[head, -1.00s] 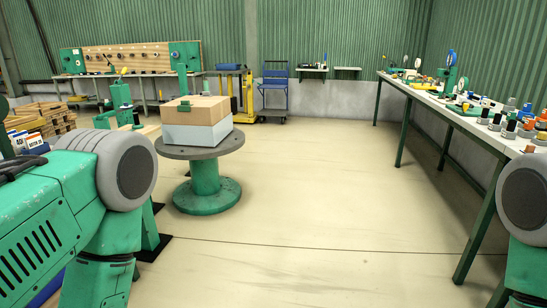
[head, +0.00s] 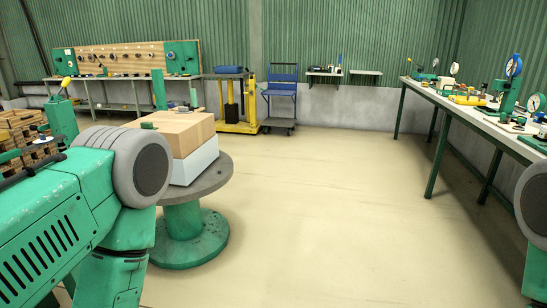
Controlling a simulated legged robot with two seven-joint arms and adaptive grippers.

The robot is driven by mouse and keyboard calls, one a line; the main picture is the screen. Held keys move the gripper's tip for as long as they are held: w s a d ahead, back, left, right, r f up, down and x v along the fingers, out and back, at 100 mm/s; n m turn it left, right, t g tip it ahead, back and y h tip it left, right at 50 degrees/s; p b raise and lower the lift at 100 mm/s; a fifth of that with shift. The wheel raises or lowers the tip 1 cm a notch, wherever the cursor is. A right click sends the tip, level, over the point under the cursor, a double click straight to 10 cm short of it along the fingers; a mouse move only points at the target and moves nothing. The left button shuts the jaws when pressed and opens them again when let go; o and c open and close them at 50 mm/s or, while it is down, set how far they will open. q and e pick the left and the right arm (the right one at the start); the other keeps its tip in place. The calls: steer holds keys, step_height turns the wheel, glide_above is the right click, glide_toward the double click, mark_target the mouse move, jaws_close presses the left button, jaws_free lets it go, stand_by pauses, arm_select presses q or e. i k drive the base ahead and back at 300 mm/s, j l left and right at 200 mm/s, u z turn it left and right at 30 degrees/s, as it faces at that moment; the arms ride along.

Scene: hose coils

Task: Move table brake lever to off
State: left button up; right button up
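A lever with a yellow knob (head: 66,83) stands up from a green post (head: 62,118) at the left of the head view, partly behind my own green and grey arm parts. I cannot tell for sure whether it is the table brake lever, nor which setting it is in. A round grey table (head: 213,181) on a green pedestal (head: 183,219) stands to the right of it. Neither of my grippers shows in the head view.
A wooden box (head: 186,135) on a light grey box (head: 196,165) rests on the round table. Wooden pallets (head: 22,135) are at the left. A long workbench (head: 470,117) runs along the right. A yellow lift (head: 236,105) and blue cart (head: 282,97) stand behind. The middle floor is clear.

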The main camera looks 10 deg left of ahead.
mark_target(66, 82)
steer(key=i+u, duration=0.25)
steer(key=i, duration=0.25)
steer(key=i+l+u, duration=0.25)
steer(key=i, duration=0.2)
steer(key=i+l+u, duration=0.25)
steer(key=i, duration=0.2)
steer(key=i+l+u, duration=0.25)
steer(key=i+l, duration=0.1)
steer(key=i, duration=0.1)
